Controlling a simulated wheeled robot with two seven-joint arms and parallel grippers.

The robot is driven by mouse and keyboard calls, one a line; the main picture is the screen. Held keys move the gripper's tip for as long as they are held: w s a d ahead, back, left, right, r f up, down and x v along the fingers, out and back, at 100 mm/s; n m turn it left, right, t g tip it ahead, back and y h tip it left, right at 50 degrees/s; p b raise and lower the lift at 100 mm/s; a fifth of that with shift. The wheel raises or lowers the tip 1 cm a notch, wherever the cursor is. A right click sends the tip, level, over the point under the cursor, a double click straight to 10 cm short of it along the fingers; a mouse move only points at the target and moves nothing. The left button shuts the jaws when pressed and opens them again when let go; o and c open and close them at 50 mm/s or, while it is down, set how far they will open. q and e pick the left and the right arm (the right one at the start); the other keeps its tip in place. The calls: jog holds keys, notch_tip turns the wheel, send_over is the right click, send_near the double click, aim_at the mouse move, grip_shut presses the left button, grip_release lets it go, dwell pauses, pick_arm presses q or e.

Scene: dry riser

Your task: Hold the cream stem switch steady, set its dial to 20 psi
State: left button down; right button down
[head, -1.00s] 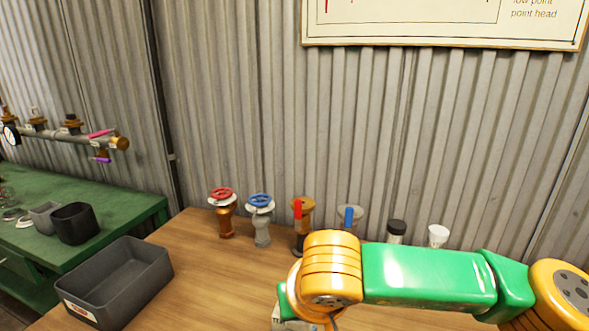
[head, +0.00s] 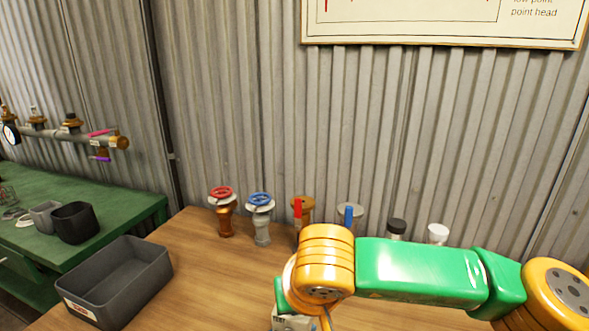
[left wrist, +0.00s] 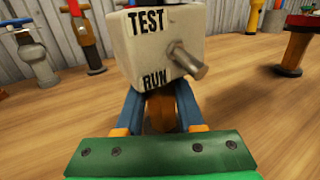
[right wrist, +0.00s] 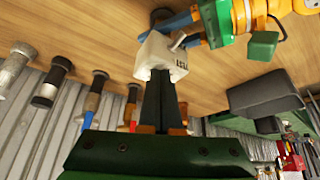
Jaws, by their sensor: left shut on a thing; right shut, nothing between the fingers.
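The cream stem switch (left wrist: 158,48) is a cream block marked TEST and RUN, with a metal stem lever (left wrist: 188,62) sticking out of that face. My left gripper (left wrist: 160,105) is shut on its lower part. In the right wrist view the switch (right wrist: 153,58) lies just beyond my right gripper (right wrist: 159,78), whose fingers are shut and empty. The fingertips overlap the switch there; I cannot tell whether they touch. The dial's scale is not readable. In the head view only a bit of the switch (head: 290,323) shows under my right arm.
Red-wheel (head: 222,210) and blue-wheel (head: 260,215) valves, red-lever (head: 303,207) and blue-lever valves and two capped pieces stand along the back of the wooden table. A grey bin (head: 117,285) sits at left. A green bench (head: 110,215) with small bins is farther left.

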jog(key=shift+a, duration=0.15)
jog(key=shift+s, duration=0.1)
notch_tip(320, 180, up, 6)
jog(key=shift+s, duration=0.3)
dwell(0.4)
jog(key=shift+r, duration=0.1)
notch_tip(320, 180, down, 6)
jog(key=shift+d, duration=0.35)
jog(key=shift+w+a, duration=0.1)
jog(key=shift+w, duration=0.35)
dwell(0.7)
